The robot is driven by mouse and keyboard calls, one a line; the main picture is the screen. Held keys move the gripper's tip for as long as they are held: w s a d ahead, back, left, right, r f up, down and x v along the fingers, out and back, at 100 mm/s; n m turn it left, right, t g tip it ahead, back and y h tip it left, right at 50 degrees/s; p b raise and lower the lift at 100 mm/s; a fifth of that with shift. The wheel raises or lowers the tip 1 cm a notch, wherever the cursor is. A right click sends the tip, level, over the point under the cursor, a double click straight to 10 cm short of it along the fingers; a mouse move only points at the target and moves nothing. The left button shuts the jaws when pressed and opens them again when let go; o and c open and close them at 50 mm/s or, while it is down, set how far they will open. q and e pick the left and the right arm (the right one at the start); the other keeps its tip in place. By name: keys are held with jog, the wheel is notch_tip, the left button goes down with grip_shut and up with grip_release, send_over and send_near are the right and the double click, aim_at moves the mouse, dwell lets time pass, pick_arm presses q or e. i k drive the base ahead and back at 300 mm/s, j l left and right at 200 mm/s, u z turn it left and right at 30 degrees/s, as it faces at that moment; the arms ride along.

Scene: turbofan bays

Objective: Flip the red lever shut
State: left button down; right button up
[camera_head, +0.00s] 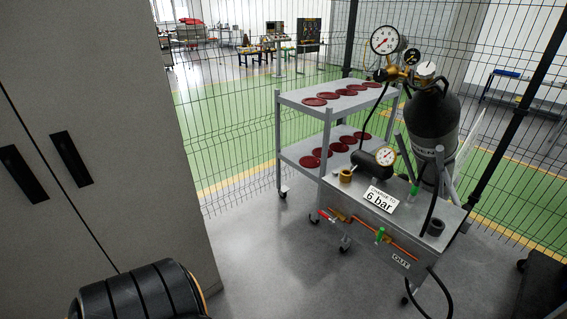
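The small red lever (326,215) is at the left end of the copper pipe (362,222) on the front of a grey metal cart (345,204). Its handle appears to slant down to the right, roughly along the pipe; it is too small to tell whether its valve is open or shut. A green lever (379,236) stands upright further right on the same pipe. Another green handle (414,189) is on the cart top. Neither of my grippers shows in the head view, and nothing is seen touching the red lever.
The cart carries a "6 bar" sign (380,199), gauges (385,41) and a black cylinder (432,118). A shelf trolley (322,163) with dark red discs stands behind. A grey cabinet (100,130) fills the left. Wire fencing is behind; floor (270,255) left of the cart is clear.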

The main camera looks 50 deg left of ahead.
aim_at(324, 215)
jog(key=i+j+u, duration=0.3)
jog(key=u, duration=0.15)
jog(key=i+j+u, duration=0.25)
jog(key=u, duration=0.25)
jog(key=i+j, duration=0.1)
jog(key=i, duration=0.25)
jog(key=i+j, duration=0.15)
jog(key=i, duration=0.2)
